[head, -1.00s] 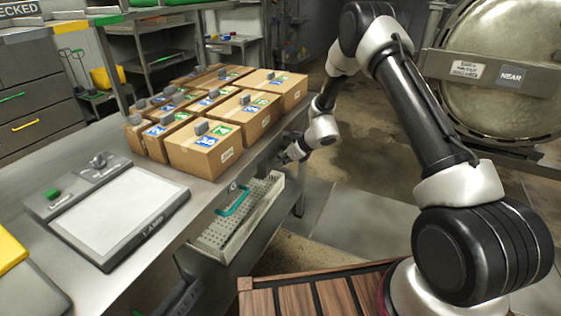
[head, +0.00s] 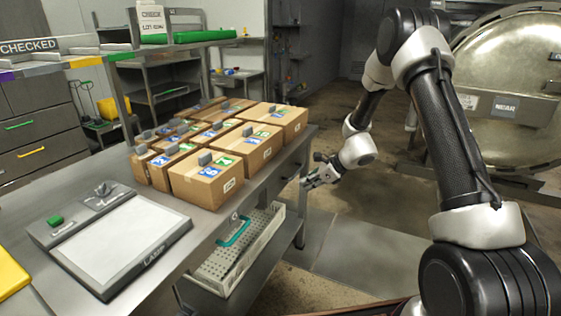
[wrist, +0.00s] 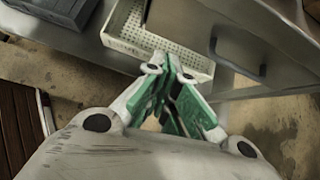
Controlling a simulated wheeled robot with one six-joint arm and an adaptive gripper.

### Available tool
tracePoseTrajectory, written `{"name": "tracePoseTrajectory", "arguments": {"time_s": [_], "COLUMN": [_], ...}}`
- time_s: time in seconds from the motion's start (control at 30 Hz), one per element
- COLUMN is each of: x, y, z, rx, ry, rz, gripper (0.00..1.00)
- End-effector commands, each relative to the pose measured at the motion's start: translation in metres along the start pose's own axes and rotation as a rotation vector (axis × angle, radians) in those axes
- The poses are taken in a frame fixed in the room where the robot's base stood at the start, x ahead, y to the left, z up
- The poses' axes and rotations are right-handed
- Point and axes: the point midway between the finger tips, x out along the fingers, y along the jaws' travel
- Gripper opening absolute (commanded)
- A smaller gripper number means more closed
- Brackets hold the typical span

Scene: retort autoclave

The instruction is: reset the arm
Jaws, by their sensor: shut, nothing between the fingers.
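My gripper (head: 318,178) hangs at the end of my bent arm, just off the right edge of the steel table, with floor beneath it in the head view. In the wrist view my gripper (wrist: 172,72) has its green-padded fingers drawn together at the tips, with nothing held between them. The perforated white tray on the lower shelf shows beyond the fingertips there.
Several cardboard boxes (head: 208,182) stand on the steel table (head: 205,222), beside a lamp panel (head: 120,245). The perforated tray (head: 228,262) with a teal handle is on the shelf below. A round metal autoclave door (head: 510,90) stands at the right. Open floor lies between.

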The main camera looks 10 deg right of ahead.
Motion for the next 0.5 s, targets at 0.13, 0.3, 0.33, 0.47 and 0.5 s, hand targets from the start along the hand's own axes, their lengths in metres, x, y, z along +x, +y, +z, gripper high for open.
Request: {"name": "tracePoseTrajectory", "arguments": {"time_s": [0.13, 0.3, 0.33, 0.47, 0.5], "x": [-0.010, -0.070, -0.082, -0.138, -0.157], "y": [0.044, 0.095, 0.101, 0.127, 0.134], "z": [-0.032, -0.044, -0.044, -0.040, -0.038], "rx": [-0.252, -0.628, -0.689, -0.945, -1.025], "ry": [0.048, 0.080, 0.083, 0.101, 0.108], "rz": [0.150, 0.339, 0.364, 0.465, 0.494], "gripper": [0.00, 0.00, 0.00, 0.00, 0.00]}}
